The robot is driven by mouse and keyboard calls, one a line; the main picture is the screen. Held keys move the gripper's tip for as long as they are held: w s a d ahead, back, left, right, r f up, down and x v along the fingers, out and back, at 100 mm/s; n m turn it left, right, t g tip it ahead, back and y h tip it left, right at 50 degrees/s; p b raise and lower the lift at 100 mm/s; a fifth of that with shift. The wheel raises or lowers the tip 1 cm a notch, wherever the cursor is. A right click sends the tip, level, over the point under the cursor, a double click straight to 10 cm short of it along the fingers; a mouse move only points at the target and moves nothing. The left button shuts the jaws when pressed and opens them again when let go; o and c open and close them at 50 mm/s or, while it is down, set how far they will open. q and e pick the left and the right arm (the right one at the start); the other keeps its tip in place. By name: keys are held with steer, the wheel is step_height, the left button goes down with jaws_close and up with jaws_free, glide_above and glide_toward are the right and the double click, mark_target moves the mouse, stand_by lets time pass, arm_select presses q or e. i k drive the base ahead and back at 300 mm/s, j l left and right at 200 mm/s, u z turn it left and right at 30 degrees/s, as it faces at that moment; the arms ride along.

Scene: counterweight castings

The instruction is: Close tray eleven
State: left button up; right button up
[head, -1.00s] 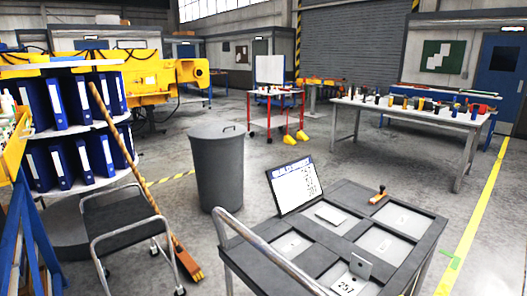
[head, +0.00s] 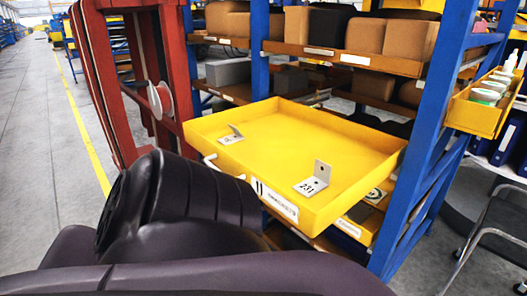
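A yellow tray (head: 365,171) with 11 on its front label (head: 273,201) stands pulled out from a blue-posted rack. A pale handle (head: 210,163) shows on its front at the left; part of the front is hidden by my dark arm. Inside the tray lie two pale angle brackets: one marked 231 (head: 312,184) near the front right, the other (head: 231,136) near the left side. My dark arm links fill the lower left and bottom, in front of the tray. Neither gripper shows, so I cannot see any contact with the handle.
A red upright frame (head: 97,85) stands left of the tray. A blue rack post (head: 424,130) is close on its right. Shelves behind hold brown boxes (head: 365,35). A yellow bin (head: 474,115) and dark chair (head: 498,200) are at right. Open floor (head: 40,130) lies left.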

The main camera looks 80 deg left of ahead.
mark_target(282, 143)
steer(key=u, duration=2.65)
